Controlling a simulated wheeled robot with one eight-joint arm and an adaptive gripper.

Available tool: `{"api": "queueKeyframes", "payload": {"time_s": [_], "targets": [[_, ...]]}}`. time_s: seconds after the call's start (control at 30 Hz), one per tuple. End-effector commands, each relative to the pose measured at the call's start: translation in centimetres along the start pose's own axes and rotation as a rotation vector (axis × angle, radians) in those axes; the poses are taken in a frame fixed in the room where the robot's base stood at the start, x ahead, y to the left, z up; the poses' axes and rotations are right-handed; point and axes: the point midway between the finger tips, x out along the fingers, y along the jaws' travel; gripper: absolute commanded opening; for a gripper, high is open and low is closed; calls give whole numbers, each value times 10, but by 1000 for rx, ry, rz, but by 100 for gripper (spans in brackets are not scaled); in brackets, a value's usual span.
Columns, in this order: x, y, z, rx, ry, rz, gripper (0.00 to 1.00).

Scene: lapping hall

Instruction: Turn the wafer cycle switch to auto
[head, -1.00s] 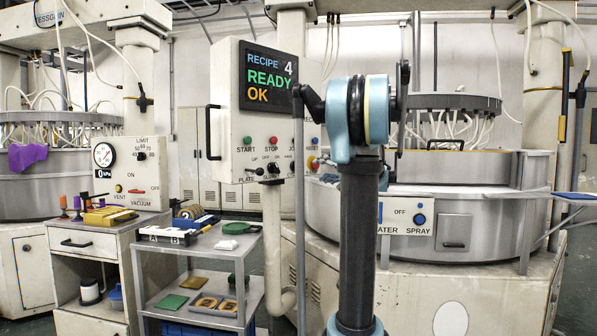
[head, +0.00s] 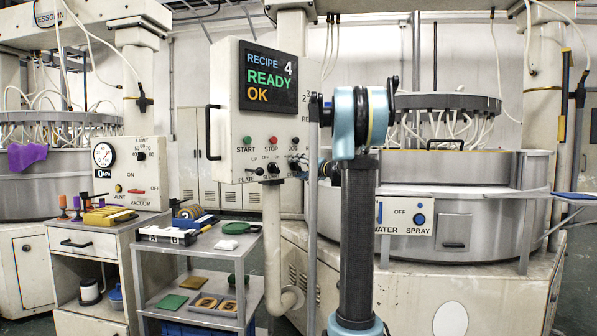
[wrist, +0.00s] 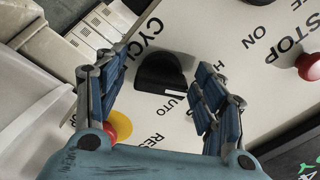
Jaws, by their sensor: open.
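The wafer cycle switch is a black rotary knob (wrist: 160,72) on the cream panel, beside the printed word CYCLE. The word AUTO is printed close to its lower edge. A short pale mark shows near that edge, but I cannot tell which setting the knob points to. My gripper (wrist: 160,92) is open and empty, with one blue-padded finger on each side of the knob in the picture. I cannot tell whether either finger touches it. In the head view my gripper (head: 310,168) is at the right side of the panel, and the knob is hidden there.
A red button with a yellow ring (wrist: 119,126) is close to my left finger. The red STOP button (wrist: 309,66) is at the right. In the head view the control box (head: 225,105) displays READY OK. A trolley (head: 205,242) stands below left.

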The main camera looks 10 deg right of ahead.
Motion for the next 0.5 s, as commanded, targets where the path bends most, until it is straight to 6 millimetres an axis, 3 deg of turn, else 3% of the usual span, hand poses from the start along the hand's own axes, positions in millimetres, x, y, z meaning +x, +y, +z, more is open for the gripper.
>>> {"api": "queueKeyframes", "payload": {"time_s": [0.27, 0.47, 0.5], "targets": [[2, 0, 0, 0, 0, 0, 63], [1, 0, 0, 0, 0, 0, 20], [1, 0, 0, 0, 0, 0, 19]]}}
